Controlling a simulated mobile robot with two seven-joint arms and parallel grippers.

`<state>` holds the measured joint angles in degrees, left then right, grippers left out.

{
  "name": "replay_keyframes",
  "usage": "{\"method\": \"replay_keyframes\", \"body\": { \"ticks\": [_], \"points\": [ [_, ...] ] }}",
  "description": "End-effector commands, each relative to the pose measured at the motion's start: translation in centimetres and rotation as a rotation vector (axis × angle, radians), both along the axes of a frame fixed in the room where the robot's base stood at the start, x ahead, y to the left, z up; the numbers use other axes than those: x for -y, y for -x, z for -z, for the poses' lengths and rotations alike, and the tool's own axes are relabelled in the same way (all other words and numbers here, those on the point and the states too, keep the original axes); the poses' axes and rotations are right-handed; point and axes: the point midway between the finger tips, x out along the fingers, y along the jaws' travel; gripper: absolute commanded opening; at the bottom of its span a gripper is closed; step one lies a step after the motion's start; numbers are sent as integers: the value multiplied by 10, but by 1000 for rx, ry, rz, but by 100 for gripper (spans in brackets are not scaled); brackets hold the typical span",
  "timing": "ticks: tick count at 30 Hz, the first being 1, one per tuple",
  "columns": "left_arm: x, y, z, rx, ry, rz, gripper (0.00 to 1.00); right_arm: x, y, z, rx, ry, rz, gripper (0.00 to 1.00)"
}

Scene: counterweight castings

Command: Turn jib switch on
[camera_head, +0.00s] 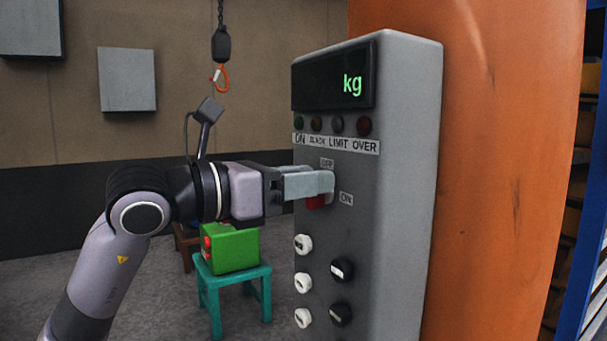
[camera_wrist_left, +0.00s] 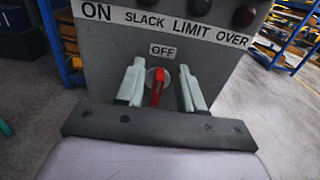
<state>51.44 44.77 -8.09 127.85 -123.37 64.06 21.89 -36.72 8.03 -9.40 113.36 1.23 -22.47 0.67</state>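The jib switch is a red rotary handle on a pale round base, on the front of a grey control box (camera_head: 400,150). In the left wrist view the red handle (camera_wrist_left: 157,87) stands nearly upright, its upper end towards the OFF label (camera_wrist_left: 162,51). In the head view only a bit of the red switch (camera_head: 316,202) shows below my fingers; the ON label (camera_head: 346,199) is to its right. My left gripper (camera_head: 310,184) is at the panel. In the left wrist view its fingers (camera_wrist_left: 161,90) are open, one each side of the handle, with gaps. My right gripper is not in view.
Black and white knobs (camera_head: 341,270) sit below the switch. A display (camera_head: 335,75) reading "kg" and several lamps are above. An orange column (camera_head: 510,170) stands behind the box. A green box (camera_head: 233,250) rests on a teal stool (camera_head: 240,274); a hook (camera_head: 220,77) hangs behind.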

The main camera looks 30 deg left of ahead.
Motion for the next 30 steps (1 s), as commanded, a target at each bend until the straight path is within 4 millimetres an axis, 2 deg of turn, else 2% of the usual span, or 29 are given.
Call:
{"method": "replay_keyframes", "body": {
  "ticks": [6, 7, 10, 11, 22, 30],
  "points": [
    [0, 0, 0, 1, 0, 0, 37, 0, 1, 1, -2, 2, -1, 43],
    [0, 0, 0, 1, 1, 0, 34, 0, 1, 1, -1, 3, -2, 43],
    [0, 0, 0, 1, 1, 0, 1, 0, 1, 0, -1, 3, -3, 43],
    [0, 0, 0, 1, 1, 0, 0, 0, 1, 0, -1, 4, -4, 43],
    [0, 0, 1, 14, -21, 0, 0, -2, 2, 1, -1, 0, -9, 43],
    [3, 2, 2, 85, -140, -1, 0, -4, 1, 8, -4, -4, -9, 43]
  ]
}}
